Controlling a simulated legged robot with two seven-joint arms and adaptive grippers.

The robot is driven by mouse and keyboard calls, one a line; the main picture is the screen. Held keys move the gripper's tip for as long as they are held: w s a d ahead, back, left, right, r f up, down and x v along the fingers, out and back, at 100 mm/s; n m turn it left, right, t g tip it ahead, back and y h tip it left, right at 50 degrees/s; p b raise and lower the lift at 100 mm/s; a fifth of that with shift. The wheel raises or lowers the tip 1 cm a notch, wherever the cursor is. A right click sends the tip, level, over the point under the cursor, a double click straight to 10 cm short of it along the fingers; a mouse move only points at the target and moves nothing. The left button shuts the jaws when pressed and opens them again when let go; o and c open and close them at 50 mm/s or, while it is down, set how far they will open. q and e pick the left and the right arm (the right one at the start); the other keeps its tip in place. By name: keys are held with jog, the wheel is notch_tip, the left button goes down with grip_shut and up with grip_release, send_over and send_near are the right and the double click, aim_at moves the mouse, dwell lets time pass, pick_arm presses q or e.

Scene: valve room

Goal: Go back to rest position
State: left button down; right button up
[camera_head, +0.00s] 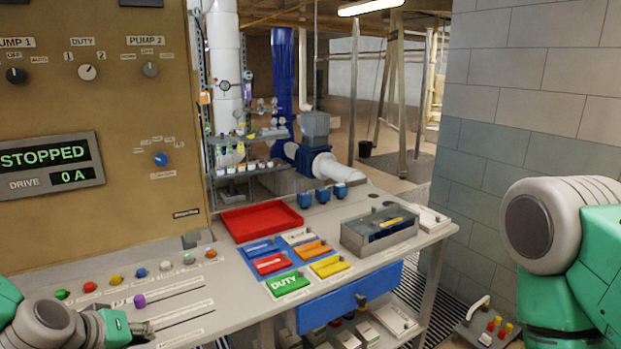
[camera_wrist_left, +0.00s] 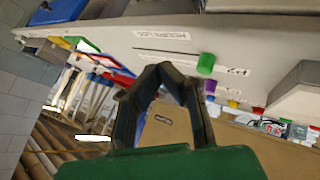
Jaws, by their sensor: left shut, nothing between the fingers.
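My left gripper (camera_head: 148,328) is at the lower left of the head view, low over the front left part of the workbench (camera_head: 230,318), near the slider slots. It is shut and empty. In the left wrist view its dark fingers (camera_wrist_left: 164,70) meet at their tips, with the bench's labelled face behind them. A purple slider knob (camera_head: 139,300) is just above the gripper in the head view. My right arm shows at the right edge of the head view, in front of the block wall; its gripper is out of view.
A control panel (camera_head: 100,220) reading STOPPED stands behind the bench. Coloured buttons (camera_head: 115,280), a red tray (camera_head: 262,221), coloured tags (camera_head: 288,284) and a grey box (camera_head: 379,232) are on the bench. A block wall (camera_head: 500,110) is at right. A toolbox (camera_head: 484,330) is on the floor.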

pick_arm(q)
jog(key=s+f+m+g+y+b, duration=0.1)
jog(key=s+f+m+g+b, duration=0.2)
jog(key=s+f, duration=1.1)
jog(key=s+d+f+m+g+y+b, duration=0.1)
jog(key=s+f+m+g+b, duration=0.2)
jog(key=s+f+b, duration=0.4)
jog(key=shift+s+d+f+g+y+b, duration=0.35)
jog(key=shift+s+f+g, duration=0.55)
jog(key=shift+s+f, duration=3.35)
pick_arm(e)
notch_tip(320, 180, down, 11)
jog(key=shift+w+a, duration=0.3)
jog(key=shift+a, duration=0.05)
